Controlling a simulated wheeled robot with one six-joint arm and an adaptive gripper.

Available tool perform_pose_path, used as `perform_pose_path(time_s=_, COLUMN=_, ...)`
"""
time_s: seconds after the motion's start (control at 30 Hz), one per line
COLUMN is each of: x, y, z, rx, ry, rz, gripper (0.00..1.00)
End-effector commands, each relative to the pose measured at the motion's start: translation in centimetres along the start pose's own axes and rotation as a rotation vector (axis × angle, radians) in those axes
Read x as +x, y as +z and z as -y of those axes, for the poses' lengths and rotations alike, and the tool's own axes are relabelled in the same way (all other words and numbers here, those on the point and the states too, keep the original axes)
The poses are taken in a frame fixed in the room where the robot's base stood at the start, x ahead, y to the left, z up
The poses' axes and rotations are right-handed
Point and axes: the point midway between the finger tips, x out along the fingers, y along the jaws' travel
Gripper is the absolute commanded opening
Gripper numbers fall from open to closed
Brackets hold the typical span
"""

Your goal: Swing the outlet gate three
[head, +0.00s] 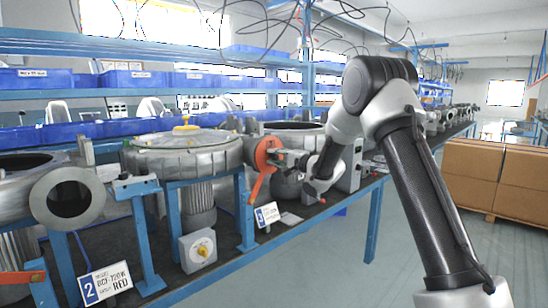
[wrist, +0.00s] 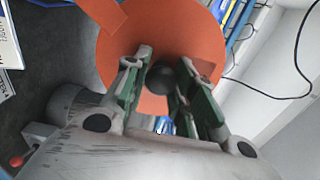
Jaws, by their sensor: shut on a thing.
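The orange outlet gate (head: 259,157) sits on the front of the blower behind sign three (head: 267,215). It has a round disc with an orange strip reaching down to the lower left. In the wrist view the orange disc (wrist: 175,28) fills the top middle, with a round black knob (wrist: 161,79) in front of it. My gripper (head: 281,158) is at the right side of the gate. In the wrist view my gripper's fingers (wrist: 164,66) stand on both sides of the knob, shut on it. The outlet opening behind the disc is hidden.
A second blower (head: 185,155) with a yellow knob on top stands to the left, with a grey switch box (head: 198,250) below. Sign two (head: 105,283) is at the front left. Blue bench legs (head: 374,225) stand near my arm. Cardboard boxes (head: 490,180) stand right; floor between is clear.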

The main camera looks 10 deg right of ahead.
Motion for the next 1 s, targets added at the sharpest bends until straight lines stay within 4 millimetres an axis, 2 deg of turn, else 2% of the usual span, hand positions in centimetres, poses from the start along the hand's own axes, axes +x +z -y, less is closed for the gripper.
perform_pose_path(time_s=0.4, x=-0.1, y=-0.3, z=-0.3, rx=0.009, ry=0.003, rz=-0.005, gripper=0.00)
perform_pose_path(time_s=0.43, x=-0.1, y=-0.3, z=-0.3, rx=0.009, ry=0.003, rz=-0.005, gripper=0.32)
perform_pose_path(time_s=0.53, x=-0.1, y=-0.3, z=-0.2, rx=0.009, ry=0.003, rz=-0.004, gripper=0.49)
perform_pose_path(time_s=0.87, x=-0.2, y=-0.2, z=-0.1, rx=0.007, ry=0.002, rz=-0.003, gripper=0.49)
perform_pose_path(time_s=1.0, x=-1.7, y=-0.2, z=-0.1, rx=0.007, ry=0.001, rz=-0.004, gripper=0.49)
